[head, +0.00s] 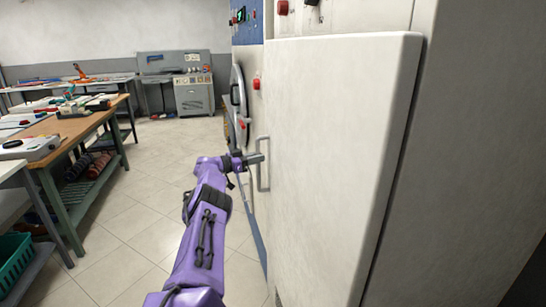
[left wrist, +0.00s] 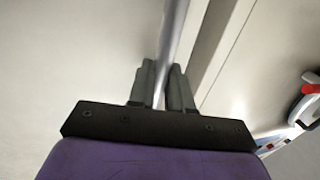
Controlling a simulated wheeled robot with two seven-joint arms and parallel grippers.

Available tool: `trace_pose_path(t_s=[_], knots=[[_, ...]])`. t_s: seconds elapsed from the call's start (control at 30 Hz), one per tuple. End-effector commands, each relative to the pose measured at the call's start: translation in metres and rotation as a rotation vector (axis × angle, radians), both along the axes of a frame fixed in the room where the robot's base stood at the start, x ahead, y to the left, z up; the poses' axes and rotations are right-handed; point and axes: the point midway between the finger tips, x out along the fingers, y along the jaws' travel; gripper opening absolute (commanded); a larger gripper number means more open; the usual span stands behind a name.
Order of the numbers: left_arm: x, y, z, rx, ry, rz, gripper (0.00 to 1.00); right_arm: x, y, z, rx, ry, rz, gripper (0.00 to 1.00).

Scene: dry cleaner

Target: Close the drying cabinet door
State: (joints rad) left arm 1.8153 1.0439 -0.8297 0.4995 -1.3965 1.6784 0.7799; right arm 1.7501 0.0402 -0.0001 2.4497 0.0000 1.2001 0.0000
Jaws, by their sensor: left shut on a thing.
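The drying cabinet door (head: 330,150) is a large pale panel filling the middle right of the head view. It stands proud of the cabinet body (head: 480,110); how far it is from shut is hard to tell. A grey bar handle (head: 263,182) sits upright near its left edge. My left gripper (head: 257,159), on the purple arm, is at this handle. In the left wrist view the two dark fingers (left wrist: 163,88) are shut around the handle bar (left wrist: 174,35), with the door's pale face (left wrist: 80,60) behind. My right gripper is in neither view.
A machine with a round door (head: 237,100) and red buttons stands just beyond the cabinet. Worktables (head: 75,125) line the left, with a green crate (head: 14,262) low at the front left. The tiled floor (head: 150,190) between is clear.

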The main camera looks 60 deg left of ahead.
Motion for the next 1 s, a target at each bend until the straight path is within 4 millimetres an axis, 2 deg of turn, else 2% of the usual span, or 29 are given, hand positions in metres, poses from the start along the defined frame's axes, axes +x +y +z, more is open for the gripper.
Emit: trace_pose_path(t_s=[0.5, 0.53, 0.57, 0.6, 1.0], knots=[[0.018, -0.012, 0.010, 0.005, -0.021, -0.042, 0.00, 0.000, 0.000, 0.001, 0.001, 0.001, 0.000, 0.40], [0.018, -0.012, 0.010, 0.005, -0.022, -0.042, 0.26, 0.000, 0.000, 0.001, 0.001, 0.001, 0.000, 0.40], [0.018, -0.013, 0.010, 0.006, -0.021, -0.043, 0.35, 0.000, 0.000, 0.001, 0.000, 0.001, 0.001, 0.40], [0.017, -0.012, 0.010, 0.006, -0.020, -0.042, 0.41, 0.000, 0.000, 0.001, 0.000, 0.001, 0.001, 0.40], [0.007, -0.006, 0.004, 0.007, -0.006, -0.029, 0.41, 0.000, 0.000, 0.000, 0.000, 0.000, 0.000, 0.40]])
